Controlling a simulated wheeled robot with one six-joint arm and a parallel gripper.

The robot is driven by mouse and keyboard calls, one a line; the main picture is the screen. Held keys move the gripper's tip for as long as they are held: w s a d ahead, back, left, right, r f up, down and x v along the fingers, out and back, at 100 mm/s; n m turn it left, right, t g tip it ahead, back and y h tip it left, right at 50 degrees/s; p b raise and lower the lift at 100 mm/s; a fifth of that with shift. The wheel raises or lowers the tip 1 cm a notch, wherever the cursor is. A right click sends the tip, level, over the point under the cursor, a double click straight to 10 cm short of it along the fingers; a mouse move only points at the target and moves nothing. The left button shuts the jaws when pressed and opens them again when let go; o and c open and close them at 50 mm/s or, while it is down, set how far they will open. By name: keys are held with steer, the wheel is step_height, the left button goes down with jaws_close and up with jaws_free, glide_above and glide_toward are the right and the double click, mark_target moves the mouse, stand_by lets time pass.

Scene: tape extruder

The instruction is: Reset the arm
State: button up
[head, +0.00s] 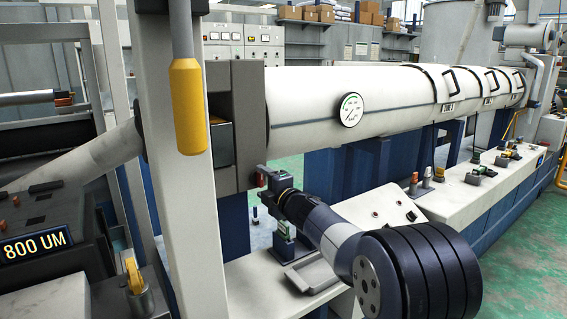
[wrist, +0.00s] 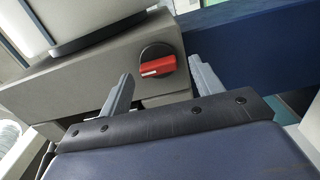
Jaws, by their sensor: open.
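My gripper (head: 266,184) is by the lower right side of the grey block on the extruder, at the end of my arm reaching up from the lower right. In the wrist view my gripper (wrist: 161,72) is open, with its two grey fingers spread apart. A red switch handle (wrist: 158,66) on a round black base shows between and just beyond the fingertips, on the grey housing (wrist: 60,88). The handle is turned roughly sideways in that view. I cannot tell whether either finger touches it. No object is held.
The white extruder barrel (head: 400,88) with a round gauge (head: 350,109) runs to the right. A yellow-handled lever (head: 187,105) hangs in front of a pale post. A white console ledge (head: 480,195) with controls lies right. An "800 UM" display (head: 38,246) is at lower left.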

steer(key=v, duration=1)
steer(key=x, duration=1.1)
steer(key=shift+w+a+r+p, duration=0.1)
steer(key=shift+r+p, duration=0.05)
steer(key=shift+p, duration=0.2)
steer(key=shift+r+m+p, duration=0.15)
steer(key=shift+m+p, duration=0.9)
steer(key=shift+m, duration=0.15)
steer(key=m+p, duration=0.3)
steer(key=shift+m, duration=0.3)
steer(key=m+p, duration=0.3)
steer(key=p, duration=0.1)
steer(key=shift+r+m+p, duration=0.1)
steer(key=shift+m+p, duration=0.2)
steer(key=shift+p, duration=0.05)
steer(key=m+p, duration=0.1)
steer(key=p, duration=0.1)
steer(key=m+p, duration=0.2)
steer(key=p, duration=0.1)
steer(key=shift+d+m, duration=0.25)
steer(key=shift+m, duration=0.05)
steer(key=m+p, duration=0.4)
steer(key=p, duration=0.3)
steer(key=shift+p, duration=0.7)
steer(key=shift+m+p, duration=0.3)
steer(key=shift+m, duration=0.1)
